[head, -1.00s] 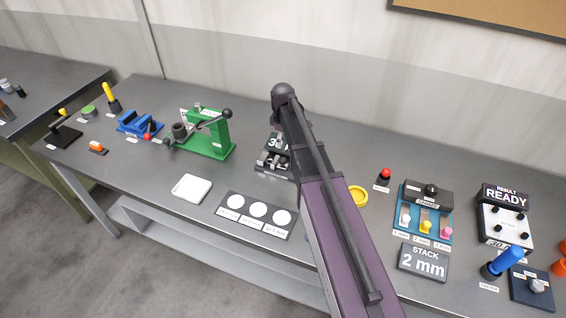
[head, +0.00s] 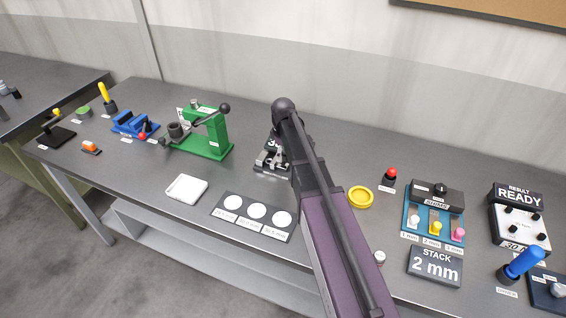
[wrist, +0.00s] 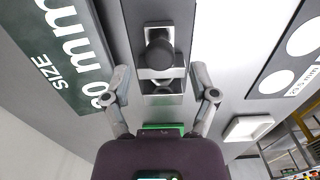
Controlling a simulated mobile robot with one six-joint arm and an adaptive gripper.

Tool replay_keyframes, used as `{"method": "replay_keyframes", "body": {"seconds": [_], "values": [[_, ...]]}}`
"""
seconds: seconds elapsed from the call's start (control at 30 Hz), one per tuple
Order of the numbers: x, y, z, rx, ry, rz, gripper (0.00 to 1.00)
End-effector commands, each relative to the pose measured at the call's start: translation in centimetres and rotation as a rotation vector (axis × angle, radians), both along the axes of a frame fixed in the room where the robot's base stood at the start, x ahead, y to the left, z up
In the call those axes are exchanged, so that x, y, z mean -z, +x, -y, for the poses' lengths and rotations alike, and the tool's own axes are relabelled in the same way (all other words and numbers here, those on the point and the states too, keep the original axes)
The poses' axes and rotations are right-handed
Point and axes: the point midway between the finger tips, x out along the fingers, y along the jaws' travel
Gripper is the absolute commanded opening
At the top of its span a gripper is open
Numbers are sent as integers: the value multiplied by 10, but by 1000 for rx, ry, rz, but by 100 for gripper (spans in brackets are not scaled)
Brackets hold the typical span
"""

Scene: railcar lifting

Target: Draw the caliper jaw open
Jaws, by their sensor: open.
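The caliper (head: 270,163) is a grey metal device on a dark base at mid-bench, partly hidden behind my arm in the head view. In the wrist view its dark round knob (wrist: 160,54) stands on a pale metal slide block (wrist: 162,86) on a dark rail. My gripper (wrist: 160,76) is open, with one finger on each side of the block and knob. Gaps show between the fingers and these parts, so nothing is gripped. My fingertips are hidden in the head view. The size sign (wrist: 62,50) stands beside the caliper, reading "30 mm" in part.
A green press (head: 213,135) stands left of the caliper. A white tray (head: 186,189) and a dark panel with white discs (head: 230,203) lie in front. A yellow ring (head: 360,197), red button (head: 389,176) and shim rack (head: 432,212) are to the right.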

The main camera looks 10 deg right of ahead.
Motion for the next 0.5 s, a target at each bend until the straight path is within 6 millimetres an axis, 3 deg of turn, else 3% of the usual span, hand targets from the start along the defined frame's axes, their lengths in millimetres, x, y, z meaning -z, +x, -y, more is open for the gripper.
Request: {"method": "replay_keyframes", "body": {"seconds": [0.2, 0.5], "values": [[17, 0, 0, 0, 0, 0, 75], [23, 0, 0, 0, 0, 0, 75]]}}
